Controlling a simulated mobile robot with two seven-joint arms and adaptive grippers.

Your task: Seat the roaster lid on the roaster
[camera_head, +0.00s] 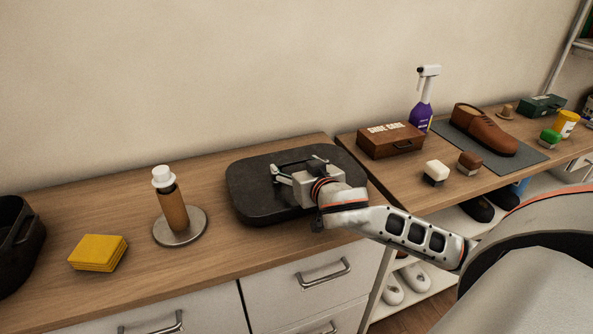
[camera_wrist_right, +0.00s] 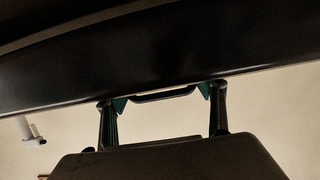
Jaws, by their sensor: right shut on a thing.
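The dark roaster lid (camera_head: 250,193) is a flat rounded rectangle at the right end of the wooden counter. My right gripper (camera_head: 293,172) is shut on the lid handle, reaching in from the right. In the right wrist view the thin dark handle (camera_wrist_right: 165,96) lies between the two fingertips, under the lid's dark surface (camera_wrist_right: 150,50). I cannot tell whether the lid rests on the counter or is just above it. The dark roaster (camera_head: 12,250) stands at the far left, cut off by the picture edge. My left gripper is not in view.
Yellow sponges (camera_head: 98,252) lie beside the roaster. On the right bench are a wooden box (camera_head: 390,142), a purple spray bottle (camera_head: 422,110) and a brown shoe (camera_head: 484,130).

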